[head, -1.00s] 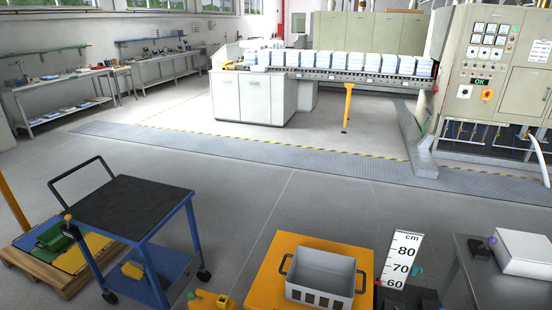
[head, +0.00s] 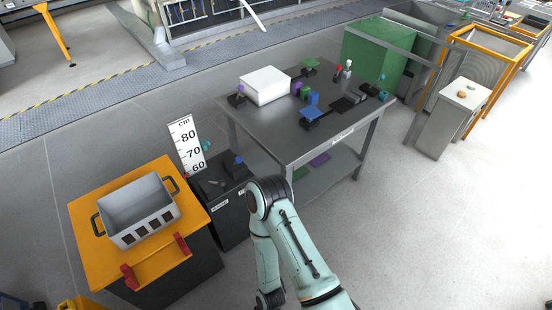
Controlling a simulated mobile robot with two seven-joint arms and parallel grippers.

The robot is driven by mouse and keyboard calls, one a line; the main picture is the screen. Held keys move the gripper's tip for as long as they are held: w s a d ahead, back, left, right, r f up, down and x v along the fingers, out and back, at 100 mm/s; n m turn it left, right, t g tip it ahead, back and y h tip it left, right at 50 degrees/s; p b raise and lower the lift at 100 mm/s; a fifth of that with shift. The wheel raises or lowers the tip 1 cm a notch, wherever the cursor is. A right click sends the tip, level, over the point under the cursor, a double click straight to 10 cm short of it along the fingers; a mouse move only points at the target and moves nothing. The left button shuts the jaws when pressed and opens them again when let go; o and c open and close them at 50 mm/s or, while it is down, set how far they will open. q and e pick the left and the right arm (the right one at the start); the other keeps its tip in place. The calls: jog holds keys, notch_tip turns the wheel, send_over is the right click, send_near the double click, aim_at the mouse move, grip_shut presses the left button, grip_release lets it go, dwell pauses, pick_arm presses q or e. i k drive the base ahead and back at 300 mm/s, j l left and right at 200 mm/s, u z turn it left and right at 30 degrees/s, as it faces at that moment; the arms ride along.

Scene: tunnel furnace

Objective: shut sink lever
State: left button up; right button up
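I cannot make out a sink lever for certain in the head view. A low black cabinet (head: 225,215) stands left of the grey worktable, with a small grey piece (head: 215,183) and a blue piece (head: 239,161) on its dark top. These are too small to tell whether either is a lever. One of my pale green arms reaches up from the bottom, bends in front of the cabinet's right side and runs down out of the picture. Neither of my grippers shows.
A grey worktable (head: 285,138) carries a white box (head: 265,85) and several small coloured pieces. An orange-topped cart (head: 90,210) with a grey crate (head: 140,212) stands at left. A height sign (head: 187,143) stands behind the cabinet. Floor at lower right is clear.

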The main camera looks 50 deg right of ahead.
aim_at(239, 160)
jog(key=z, duration=1.4)
jog(key=i+l+z, duration=0.2)
jog(key=i+z, duration=0.15)
jog(key=i, duration=0.2)
jog(key=i+z, duration=0.3)
jog(key=i, duration=0.25)
